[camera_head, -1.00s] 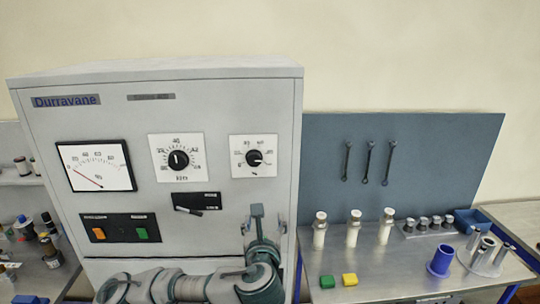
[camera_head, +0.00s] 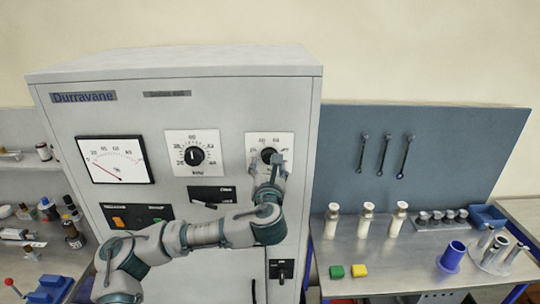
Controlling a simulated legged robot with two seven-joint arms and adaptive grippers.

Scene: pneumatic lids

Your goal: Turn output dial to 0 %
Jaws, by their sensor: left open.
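The output dial (camera_head: 268,154), a black knob on a white scale plate, is on the right of the grey cabinet's front in the head view. My left gripper (camera_head: 267,166) is open, its fingers pointing up at the lower part of this plate. The fingers overlap the plate and hide the lower scale marks. I cannot tell whether they touch the knob, nor read its pointer clearly. My right gripper is not in view.
The kHz dial (camera_head: 195,156) sits left of the output dial, and a meter (camera_head: 116,160) is further left. A black lever switch (camera_head: 212,196) and orange (camera_head: 119,222) and green buttons are below. A workbench (camera_head: 355,250) with small parts stands right.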

